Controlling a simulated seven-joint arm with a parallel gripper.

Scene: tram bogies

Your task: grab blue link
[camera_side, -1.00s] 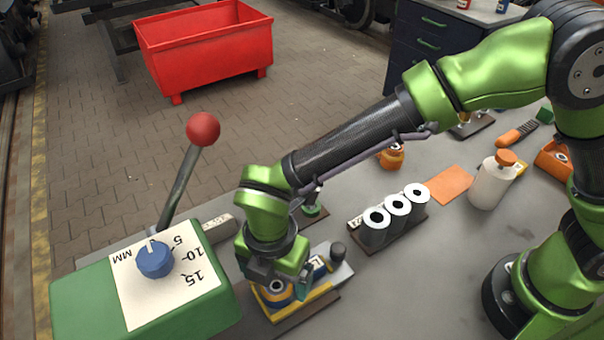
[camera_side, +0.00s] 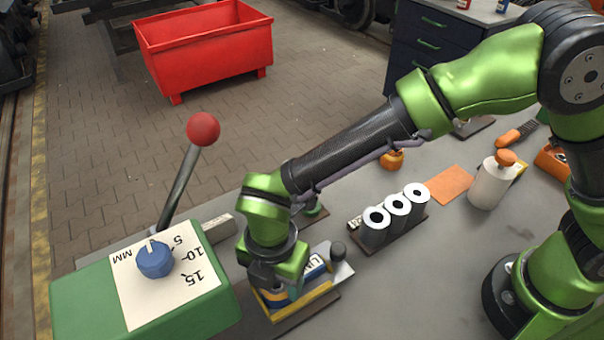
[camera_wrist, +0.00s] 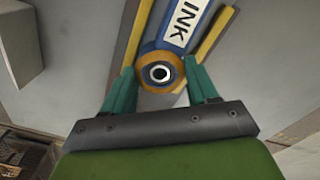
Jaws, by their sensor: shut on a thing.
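The blue link (camera_side: 314,268) lies in a yellow-edged holder (camera_side: 304,303) on the bench, beside the green machine. In the wrist view the blue link (camera_wrist: 186,22) carries a white label reading "INK", partly cut off. Its near end is a ring with an orange-tan rim and a dark-centred bore. My gripper (camera_wrist: 160,82) has its two green fingers shut on this ring end, one on each side. In the side view my gripper (camera_side: 276,287) points down over the near end of the holder and hides part of the link.
A green machine (camera_side: 80,305) with a blue knob and a red-balled lever (camera_side: 202,129) stands close at left. Several grey-white sleeves (camera_side: 397,207) stand in a rack to the right.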

